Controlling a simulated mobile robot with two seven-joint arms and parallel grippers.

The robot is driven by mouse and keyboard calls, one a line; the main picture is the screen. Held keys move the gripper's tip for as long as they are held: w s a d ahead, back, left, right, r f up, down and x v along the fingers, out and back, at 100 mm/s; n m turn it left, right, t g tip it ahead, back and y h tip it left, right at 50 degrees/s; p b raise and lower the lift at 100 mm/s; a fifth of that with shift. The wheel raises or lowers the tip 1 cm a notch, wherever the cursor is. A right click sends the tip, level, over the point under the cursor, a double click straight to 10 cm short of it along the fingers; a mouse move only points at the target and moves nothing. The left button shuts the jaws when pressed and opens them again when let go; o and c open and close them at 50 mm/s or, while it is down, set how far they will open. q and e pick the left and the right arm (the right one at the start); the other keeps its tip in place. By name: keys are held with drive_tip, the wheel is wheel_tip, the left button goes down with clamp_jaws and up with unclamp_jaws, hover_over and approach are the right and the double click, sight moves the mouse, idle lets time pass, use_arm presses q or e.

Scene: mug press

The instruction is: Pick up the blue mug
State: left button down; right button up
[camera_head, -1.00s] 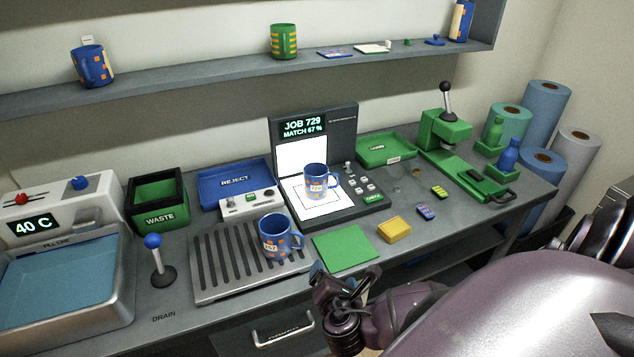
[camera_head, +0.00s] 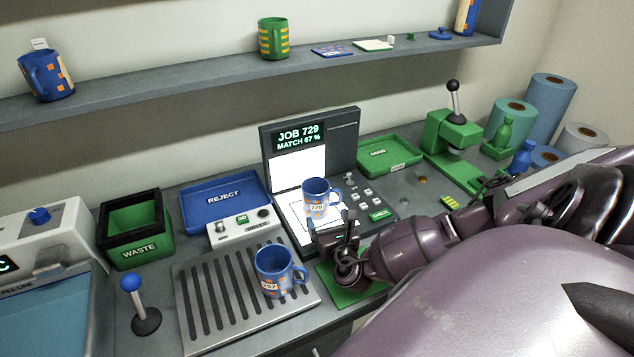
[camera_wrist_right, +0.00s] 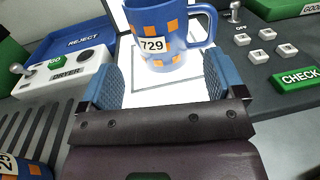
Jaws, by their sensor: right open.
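A blue mug with orange squares and a 729 label (camera_head: 318,203) stands upright on the white lit pad of the check station, and it also shows in the right wrist view (camera_wrist_right: 165,32). Its handle points right. My right gripper (camera_head: 334,222) is open just in front of this mug; in the right wrist view its blue fingertips (camera_wrist_right: 165,88) are apart, with the mug beyond them and nothing between. A second blue mug with a 757-like label (camera_head: 275,270) stands on the slotted drain rack (camera_head: 205,325). A third blue mug (camera_head: 47,77) is on the shelf. My left gripper is not in view.
The check station's screen (camera_head: 297,134) rises behind the mug and its buttons (camera_head: 368,199) lie to the right. The dryer box (camera_head: 243,229) and blue reject tray (camera_head: 190,211) are to the left. A green press (camera_head: 441,137) stands farther right.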

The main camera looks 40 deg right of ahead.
sight(320, 208)
drive_tip(key=shift+b+x, duration=0.35)
drive_tip(key=shift+x, duration=0.4)
drive_tip(key=shift+w+d+f, duration=0.15)
drive_tip(key=shift+w, duration=0.15)
drive_tip(key=shift+w+d+b, duration=0.2)
drive_tip(key=shift+w+b, duration=0.1)
drive_tip(key=b+x, duration=0.1)
drive_tip(key=x, duration=0.1)
drive_tip(key=b+x, duration=0.2)
drive_tip(key=shift+f, duration=0.4)
drive_tip(key=shift+w+d+r+b, duration=0.1)
drive_tip(key=shift+w+d+b, duration=0.05)
drive_tip(key=shift+w+b, duration=0.25)
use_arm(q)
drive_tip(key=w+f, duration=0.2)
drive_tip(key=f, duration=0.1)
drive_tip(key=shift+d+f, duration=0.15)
use_arm(e)
drive_tip(key=shift+w+r, duration=0.1)
drive_tip(key=shift+w, duration=0.05)
